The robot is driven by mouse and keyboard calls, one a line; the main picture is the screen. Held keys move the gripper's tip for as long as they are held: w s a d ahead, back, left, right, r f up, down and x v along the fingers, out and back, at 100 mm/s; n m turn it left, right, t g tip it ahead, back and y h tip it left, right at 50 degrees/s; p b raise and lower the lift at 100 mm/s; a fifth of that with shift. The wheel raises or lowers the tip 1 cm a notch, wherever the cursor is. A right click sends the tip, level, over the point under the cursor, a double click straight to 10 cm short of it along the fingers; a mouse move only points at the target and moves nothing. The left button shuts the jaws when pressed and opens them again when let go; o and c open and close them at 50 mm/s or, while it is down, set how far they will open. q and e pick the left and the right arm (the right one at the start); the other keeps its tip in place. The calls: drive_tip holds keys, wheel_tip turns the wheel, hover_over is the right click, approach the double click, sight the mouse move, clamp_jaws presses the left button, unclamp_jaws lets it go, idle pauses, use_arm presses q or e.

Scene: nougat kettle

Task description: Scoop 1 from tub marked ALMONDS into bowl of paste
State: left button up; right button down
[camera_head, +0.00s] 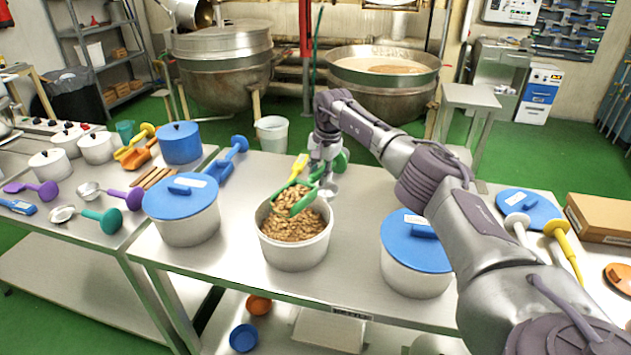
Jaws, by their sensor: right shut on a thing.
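An open white tub (295,249) full of brown almond-like pieces (293,228) stands on the steel table; no readable mark shows on it. My right gripper (325,172) is shut on a green scoop (291,199) just behind the tub. The scoop's head is at the tub's mouth, over the pieces; some brown pieces show in or against it. I cannot tell how full it is. A wide steel kettle bowl (383,105) at the back holds pale tan paste (384,66). My left gripper is not in view.
Blue-lidded tubs stand left (187,231) and right (417,279) of the open tub. A blue lid (529,207), a yellow tool (563,242) and a cardboard box (601,217) lie at right. Several utensils crowd the left table. Green floor separates table and kettles.

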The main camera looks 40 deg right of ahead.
drive_tip(key=shift+y, duration=0.3)
drive_tip(key=shift+w+p+v, duration=0.2)
drive_tip(key=shift+p+v, duration=0.2)
drive_tip(key=shift+v, duration=0.45)
drive_tip(key=shift+w+p+v, duration=0.2)
drive_tip(key=shift+p+v, duration=0.25)
drive_tip(key=shift+v, duration=0.4)
drive_tip(key=shift+w+p+v, duration=0.2)
drive_tip(key=shift+p+v, duration=0.2)
drive_tip(key=shift+v, duration=0.45)
